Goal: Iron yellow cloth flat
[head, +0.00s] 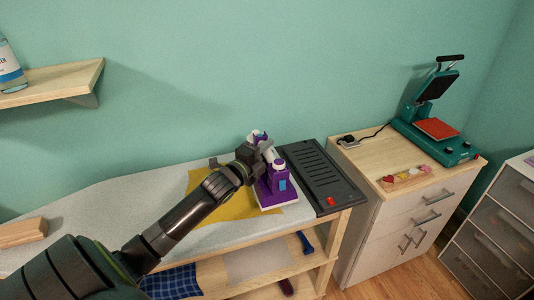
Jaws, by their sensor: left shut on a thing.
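The yellow cloth (235,207) lies on the grey-white ironing surface (130,198), partly hidden by my left arm and the iron. The purple and white iron (272,192) rests over the cloth's right part. My left gripper (266,152) is shut on the iron near its top. Whether the iron's base touches the cloth is hard to tell. My right gripper is out of view.
A dark slotted plate (317,175) with a red switch lies right of the iron. A wooden block (22,232) lies at the left edge. A green heat press (437,128) stands on the drawer cabinet (372,168). A wooden shelf (65,78) hangs at upper left.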

